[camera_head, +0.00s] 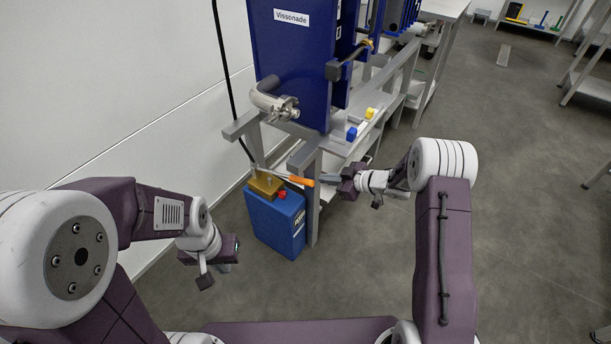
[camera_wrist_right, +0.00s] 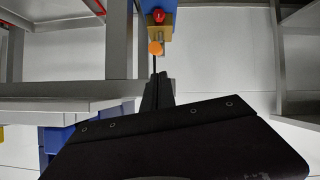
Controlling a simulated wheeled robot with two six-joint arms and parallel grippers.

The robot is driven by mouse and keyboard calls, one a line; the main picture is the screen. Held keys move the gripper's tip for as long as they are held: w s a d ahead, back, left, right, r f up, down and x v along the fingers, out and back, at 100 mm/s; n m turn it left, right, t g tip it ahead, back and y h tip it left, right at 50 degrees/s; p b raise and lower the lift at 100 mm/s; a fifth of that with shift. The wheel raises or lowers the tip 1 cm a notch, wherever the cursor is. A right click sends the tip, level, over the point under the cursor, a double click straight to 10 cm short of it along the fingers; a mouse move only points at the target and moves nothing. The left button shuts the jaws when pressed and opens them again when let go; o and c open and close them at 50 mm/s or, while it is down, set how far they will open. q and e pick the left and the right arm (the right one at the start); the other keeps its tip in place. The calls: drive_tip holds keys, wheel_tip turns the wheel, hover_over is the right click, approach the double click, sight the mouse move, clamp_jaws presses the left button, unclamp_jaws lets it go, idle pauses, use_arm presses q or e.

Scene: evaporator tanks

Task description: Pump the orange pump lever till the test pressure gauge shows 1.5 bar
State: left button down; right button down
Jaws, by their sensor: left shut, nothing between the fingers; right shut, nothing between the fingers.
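The blue pump box (camera_head: 275,222) stands on the floor at the foot of the bench, with a brass block (camera_head: 265,185) and a red knob (camera_head: 282,195) on top. The orange pump lever (camera_head: 300,181) points right from the brass block. Its round orange end (camera_wrist_right: 156,48) faces the right wrist camera. My right gripper (camera_head: 320,179) is shut and empty, its tips close to the lever's end; I cannot tell whether they touch. My left gripper (camera_head: 236,248) is shut and empty, left of the pump box. I cannot make out the test pressure gauge.
A grey metal bench frame (camera_head: 313,205) stands close beside the pump and behind my right gripper. A blue tank panel (camera_head: 292,70) with a metal valve (camera_head: 274,104) rises above. A white wall (camera_head: 130,80) is on the left.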

sight(305, 181)
drive_tip(key=shift+w+a+f, duration=0.1)
